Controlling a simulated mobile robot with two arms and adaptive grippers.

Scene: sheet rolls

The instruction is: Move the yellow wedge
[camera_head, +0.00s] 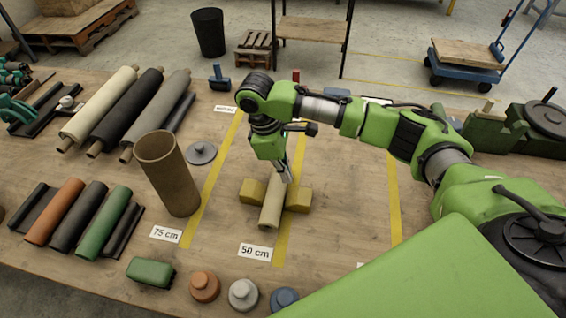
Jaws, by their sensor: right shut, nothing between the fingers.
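Two yellow wedges lie on the wooden table, one at the left side (251,192) and one at the right side (299,199) of a short beige roll (271,208). I cannot tell which of them the task means. My right gripper (286,176) points down at the upper end of the roll, between the wedges. Its fingers are shut and empty, and I cannot tell whether they touch the roll. The gripper hides part of the roll's far end. My left gripper is out of view.
Yellow tape lines (207,195) and a "50 cm" label (255,252) mark the table. A brown tube (168,175) stands left of the wedges. Long rolls (126,112) and short rolls (80,222) lie farther left. Several round knobbed pieces (243,294) sit along the front edge.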

